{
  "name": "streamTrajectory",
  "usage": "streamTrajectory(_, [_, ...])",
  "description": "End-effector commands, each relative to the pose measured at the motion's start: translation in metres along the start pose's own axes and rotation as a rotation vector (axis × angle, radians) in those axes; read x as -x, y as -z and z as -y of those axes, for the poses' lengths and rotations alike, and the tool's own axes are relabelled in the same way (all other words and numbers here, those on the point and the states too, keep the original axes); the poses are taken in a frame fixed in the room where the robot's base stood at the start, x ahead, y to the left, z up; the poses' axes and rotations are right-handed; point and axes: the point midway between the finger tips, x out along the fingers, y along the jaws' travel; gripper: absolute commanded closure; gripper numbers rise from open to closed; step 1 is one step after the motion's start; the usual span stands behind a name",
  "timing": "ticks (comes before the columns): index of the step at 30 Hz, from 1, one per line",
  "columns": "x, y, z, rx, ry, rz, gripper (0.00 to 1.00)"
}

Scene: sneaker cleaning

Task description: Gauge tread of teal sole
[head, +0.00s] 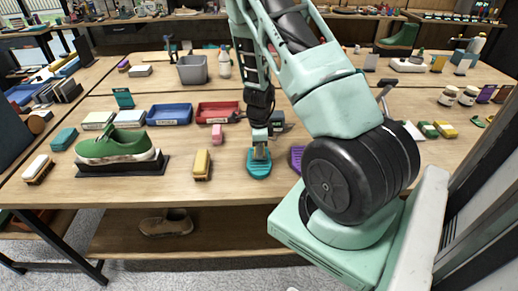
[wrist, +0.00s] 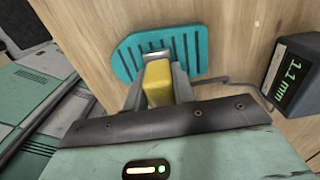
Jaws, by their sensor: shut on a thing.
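The teal sole (head: 258,170) lies on the front edge area of the workbench, and its ridged tread fills the upper part of the wrist view (wrist: 195,45). My gripper (head: 260,150) is directly above it, pointing down. In the wrist view my gripper (wrist: 158,80) is shut on a yellow gauge probe (wrist: 158,86) with a metal tip (wrist: 154,56). The tip appears at the sole's tread; exact contact is hard to tell. A dark gauge display (wrist: 292,78) at right reads 1.1 mm, and a cable runs from it toward the probe.
A purple sole (head: 296,154) lies just right of the teal one, partly behind my arm. Red (head: 218,108) and blue trays (head: 169,113) stand behind.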

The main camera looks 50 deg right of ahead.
Motion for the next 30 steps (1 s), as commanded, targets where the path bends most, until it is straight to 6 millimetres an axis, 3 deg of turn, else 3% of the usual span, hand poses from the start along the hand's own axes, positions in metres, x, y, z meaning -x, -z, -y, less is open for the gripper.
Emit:
streamTrajectory(18, [0.052, 0.000, 0.000, 0.001, 0.001, 0.001, 0.93])
streamTrajectory(30, [0.054, 0.000, 0.000, 0.000, 0.001, 0.001, 0.93])
